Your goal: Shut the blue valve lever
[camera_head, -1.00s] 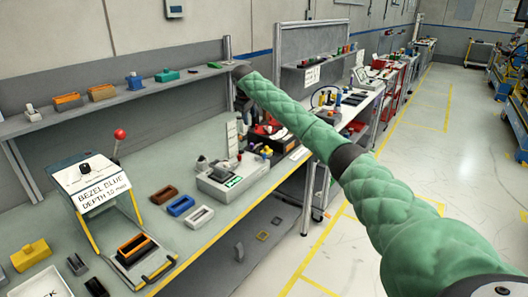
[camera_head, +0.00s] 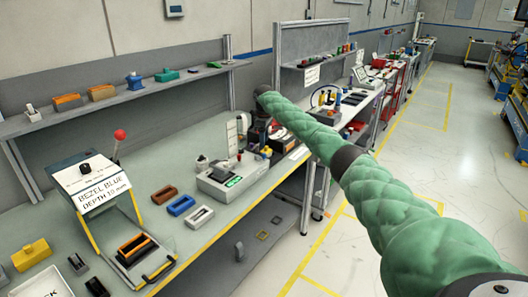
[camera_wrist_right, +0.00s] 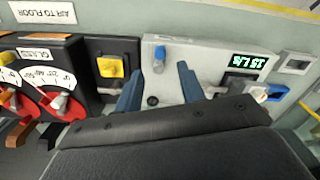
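A small blue lever (camera_wrist_right: 159,58) stands upright on the light grey box (camera_wrist_right: 205,55) with a green lit display in the right wrist view. My right gripper (camera_wrist_right: 159,71) is open and empty, its two blue fingers pointing toward the box, one on either side of the lever in the picture. I cannot tell whether either finger touches it. In the head view the grey box (camera_head: 246,178) sits near the bench's front edge, and my right wrist hangs above and behind it. The lever cannot be made out there. My left gripper is not in view.
A black panel with a yellow block (camera_wrist_right: 110,67) and red gauges (camera_wrist_right: 62,104) stand left of the box in the wrist view. A blue bezel (camera_head: 181,205) and other bezels lie near the box. A shelf (camera_head: 120,92) runs above the bench.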

